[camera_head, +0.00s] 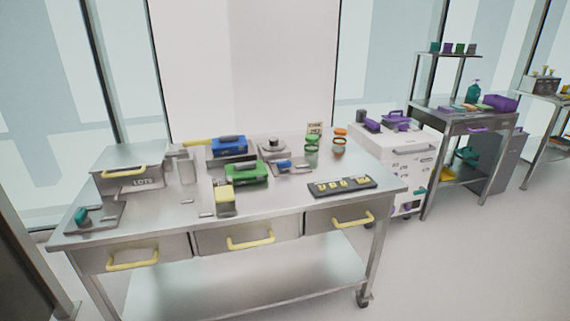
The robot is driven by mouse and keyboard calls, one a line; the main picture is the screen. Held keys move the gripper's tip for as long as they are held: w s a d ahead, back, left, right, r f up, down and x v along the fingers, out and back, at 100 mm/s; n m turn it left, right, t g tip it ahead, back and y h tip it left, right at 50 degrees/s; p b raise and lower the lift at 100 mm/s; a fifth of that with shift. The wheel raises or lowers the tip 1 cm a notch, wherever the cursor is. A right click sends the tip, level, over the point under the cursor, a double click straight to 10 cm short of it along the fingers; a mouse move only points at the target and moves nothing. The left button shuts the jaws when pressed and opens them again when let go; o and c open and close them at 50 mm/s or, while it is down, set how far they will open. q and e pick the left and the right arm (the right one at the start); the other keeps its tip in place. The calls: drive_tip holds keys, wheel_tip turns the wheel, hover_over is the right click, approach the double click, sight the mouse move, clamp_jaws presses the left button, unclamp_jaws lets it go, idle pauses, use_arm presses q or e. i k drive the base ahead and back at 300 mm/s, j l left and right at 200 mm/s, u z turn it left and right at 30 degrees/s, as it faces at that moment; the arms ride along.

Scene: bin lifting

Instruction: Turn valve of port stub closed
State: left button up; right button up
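Two small fixtures on the steel workbench (190,232) could be the port stub, and I cannot tell which one it is. One is a flat plate with a small teal part (81,215) at the bench's left front corner. The other is a small metal plate with a blue handle-like part (285,165) near the bench's middle, right of the green case (246,174). Both are too small to show whether a valve is open or closed. Neither of my grippers is in view.
A metal box marked LOTS (143,184) stands at the back left. A white cart (402,160) stands right. The front floor is clear.

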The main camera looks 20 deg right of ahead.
sight(283, 166)
drive_tip(key=i+j, duration=0.1)
drive_tip(key=i, duration=0.5)
drive_tip(key=i+j+z, duration=0.1)
drive_tip(key=i, duration=0.5)
drive_tip(key=z, duration=1.55)
